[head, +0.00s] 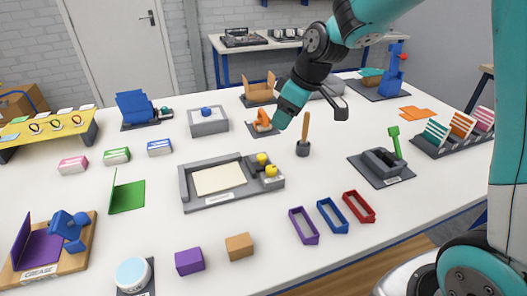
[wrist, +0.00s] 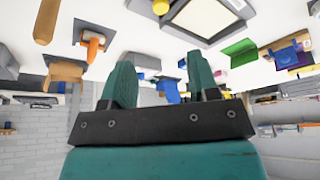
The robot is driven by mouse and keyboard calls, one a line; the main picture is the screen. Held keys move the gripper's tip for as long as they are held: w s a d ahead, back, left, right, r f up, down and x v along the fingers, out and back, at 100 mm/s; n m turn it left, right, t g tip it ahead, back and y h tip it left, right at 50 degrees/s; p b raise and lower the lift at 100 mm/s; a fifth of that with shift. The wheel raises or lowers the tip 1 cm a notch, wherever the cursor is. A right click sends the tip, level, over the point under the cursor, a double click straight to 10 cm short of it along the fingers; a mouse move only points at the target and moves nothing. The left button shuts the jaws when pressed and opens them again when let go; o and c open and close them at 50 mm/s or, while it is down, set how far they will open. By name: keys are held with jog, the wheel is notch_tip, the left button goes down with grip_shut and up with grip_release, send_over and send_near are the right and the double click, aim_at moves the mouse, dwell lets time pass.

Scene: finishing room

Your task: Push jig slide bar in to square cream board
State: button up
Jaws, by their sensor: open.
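The jig is a grey tray (head: 187,188) on the middle of the table, with a flat cream board (head: 220,180) lying inside it. A gap shows between board and bar; whether the board is square cannot be told. My gripper (head: 283,118) is above the table, behind the jig and apart from it.
A wooden-handled tool (head: 305,130) stands upright right of my gripper. An orange clamp-like object (head: 262,118) is close to its left. Purple, blue and red frames (head: 331,214) lie to the jig's front right. A green hinged piece (head: 127,195) is at its left.

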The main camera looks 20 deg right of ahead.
aim_at(263, 156)
jog(key=p+x, duration=0.2)
jog(key=x, duration=1.2)
jog(key=shift+f, duration=0.3)
grip_shut()
